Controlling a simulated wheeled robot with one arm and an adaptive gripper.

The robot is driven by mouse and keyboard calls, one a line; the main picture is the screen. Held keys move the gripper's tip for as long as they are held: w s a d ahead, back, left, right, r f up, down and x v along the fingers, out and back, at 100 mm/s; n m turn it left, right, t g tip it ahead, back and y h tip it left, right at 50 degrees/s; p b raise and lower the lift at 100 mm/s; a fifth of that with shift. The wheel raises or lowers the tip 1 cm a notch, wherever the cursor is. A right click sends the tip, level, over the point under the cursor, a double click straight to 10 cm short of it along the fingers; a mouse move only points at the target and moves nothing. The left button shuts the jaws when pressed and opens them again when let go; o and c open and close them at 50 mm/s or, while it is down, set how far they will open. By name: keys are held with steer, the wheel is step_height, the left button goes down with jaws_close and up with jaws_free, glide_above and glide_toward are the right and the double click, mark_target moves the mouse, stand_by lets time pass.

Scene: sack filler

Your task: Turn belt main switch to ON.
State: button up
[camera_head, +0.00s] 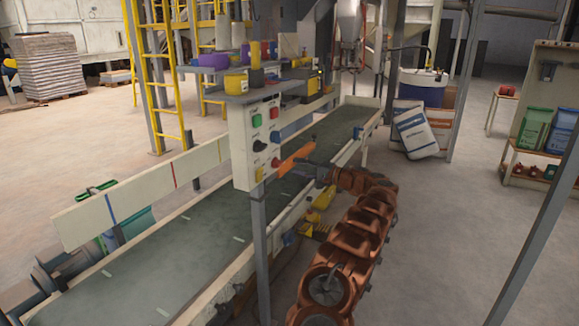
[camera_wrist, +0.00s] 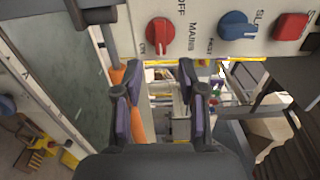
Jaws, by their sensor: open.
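A red rotary knob (camera_wrist: 160,32) sits on a pale panel at the top of the wrist view, beside the labels OFF, ON and a word like MAINS. I cannot tell for sure which label it points to. In the head view the control panel (camera_head: 242,150) stands on a post beside the belt (camera_head: 205,245). My gripper (camera_wrist: 160,72) is open and empty, its two fingers apart just below the knob in the wrist view and not touching it. In the head view, my gripper (camera_head: 310,166) is at the panel's right side.
A blue knob (camera_wrist: 235,25) and another red control (camera_wrist: 292,26) sit right of the red knob. An orange bar (camera_head: 297,158) juts beside the panel and passes behind my left finger in the wrist view. A white sack (camera_head: 414,130) leans farther back.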

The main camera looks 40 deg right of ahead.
steer(key=v, duration=0.6)
steer(key=shift+s, duration=0.1)
stand_by(0.5)
